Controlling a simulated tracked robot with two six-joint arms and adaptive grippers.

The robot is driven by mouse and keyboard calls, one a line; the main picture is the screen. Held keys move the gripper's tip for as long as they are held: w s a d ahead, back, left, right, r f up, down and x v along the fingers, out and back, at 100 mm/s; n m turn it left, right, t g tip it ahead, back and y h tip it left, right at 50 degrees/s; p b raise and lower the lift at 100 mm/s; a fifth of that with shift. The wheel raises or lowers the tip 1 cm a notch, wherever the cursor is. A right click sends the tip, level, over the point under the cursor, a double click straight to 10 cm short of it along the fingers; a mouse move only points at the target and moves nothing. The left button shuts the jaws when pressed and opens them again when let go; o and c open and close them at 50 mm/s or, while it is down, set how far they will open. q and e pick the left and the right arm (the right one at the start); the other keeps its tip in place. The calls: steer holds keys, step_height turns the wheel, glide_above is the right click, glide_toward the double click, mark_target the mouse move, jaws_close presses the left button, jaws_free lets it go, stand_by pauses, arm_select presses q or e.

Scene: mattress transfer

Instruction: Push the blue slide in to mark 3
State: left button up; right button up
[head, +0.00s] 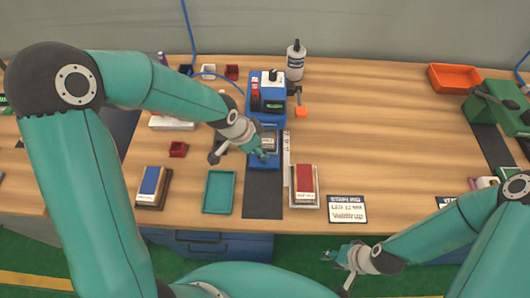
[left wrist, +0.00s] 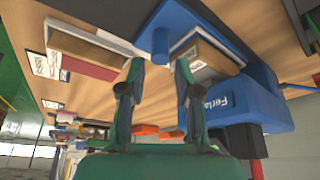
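A blue slide (head: 276,134) extends from the front of a blue machine (head: 267,97) on the bench, partly hidden by my left arm. In the left wrist view the slide (left wrist: 185,17) carries a pale block (left wrist: 208,56) and has a round blue knob (left wrist: 160,44). My left gripper (head: 258,157) is at the slide's front; in the left wrist view its fingers (left wrist: 158,75) are apart, with the knob ahead of the gap. Contact cannot be told. A pale scale strip (head: 287,172) lies along the right; its marks are unreadable. My right gripper (head: 338,268) hangs past the front edge; its opening is unclear.
A teal tray (head: 219,191), a block with a blue top (head: 151,184) and one with a red top (head: 304,184) stand near the front. An orange bin (head: 454,78) is at the back right. The bench's middle right is clear.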

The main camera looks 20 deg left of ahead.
arm_select(q)
steer(key=shift+b+x, duration=0.3)
steer(key=shift+x, duration=1.95)
jaws_close()
